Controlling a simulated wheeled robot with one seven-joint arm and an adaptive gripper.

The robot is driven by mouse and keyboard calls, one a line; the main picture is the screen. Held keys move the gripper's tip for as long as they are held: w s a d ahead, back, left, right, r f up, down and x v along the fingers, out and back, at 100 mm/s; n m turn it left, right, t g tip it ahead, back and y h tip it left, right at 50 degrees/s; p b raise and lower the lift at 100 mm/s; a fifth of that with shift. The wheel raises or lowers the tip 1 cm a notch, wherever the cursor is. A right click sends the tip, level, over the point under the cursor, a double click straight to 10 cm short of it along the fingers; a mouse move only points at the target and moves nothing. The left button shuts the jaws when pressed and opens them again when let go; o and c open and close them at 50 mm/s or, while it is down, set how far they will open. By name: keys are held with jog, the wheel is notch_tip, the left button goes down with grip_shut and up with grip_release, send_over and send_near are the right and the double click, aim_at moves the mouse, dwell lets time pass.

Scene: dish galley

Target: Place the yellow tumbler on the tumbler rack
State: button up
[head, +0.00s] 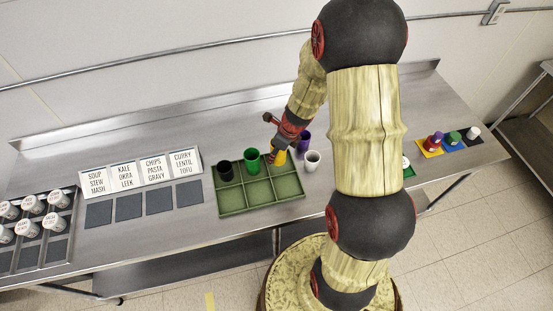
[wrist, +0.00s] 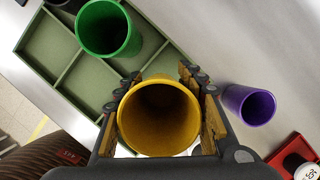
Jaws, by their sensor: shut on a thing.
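My gripper (wrist: 160,100) is shut on the yellow tumbler (wrist: 158,118), with one finger on each side and the open mouth facing the wrist camera. In the head view the yellow tumbler (head: 278,158) is at the back right compartment of the green tumbler rack (head: 232,202), partly hidden by my gripper (head: 282,143). I cannot tell whether it touches the rack. In the wrist view the rack (wrist: 52,38) lies to the upper left of the tumbler. A black tumbler (head: 225,172) and a green tumbler (head: 251,160) stand in the back left and back middle compartments. The front compartments are empty.
A purple tumbler (head: 304,141) and a white tumbler (head: 312,161) stand on the steel counter just right of the rack. Label cards (head: 155,169) and dark mats (head: 159,200) lie left. Coloured mats with small capped items (head: 434,142) sit far right, beyond my arm.

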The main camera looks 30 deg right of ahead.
jog(key=shift+w+d+f, duration=0.2)
jog(key=shift+d+f, duration=0.05)
jog(key=shift+f, duration=0.2)
jog(key=shift+w+d+f, duration=0.2)
jog(key=shift+f, duration=0.2)
jog(key=shift+w+d+f+b, duration=0.15)
jog(key=shift+f+b, duration=0.3)
jog(key=shift+f, duration=0.45)
jog(key=shift+w+d+f+b, duration=0.1)
jog(key=shift+f+b, duration=0.35)
jog(key=shift+f, duration=0.4)
jog(key=shift+f, duration=0.15)
jog(key=o, duration=1.2)
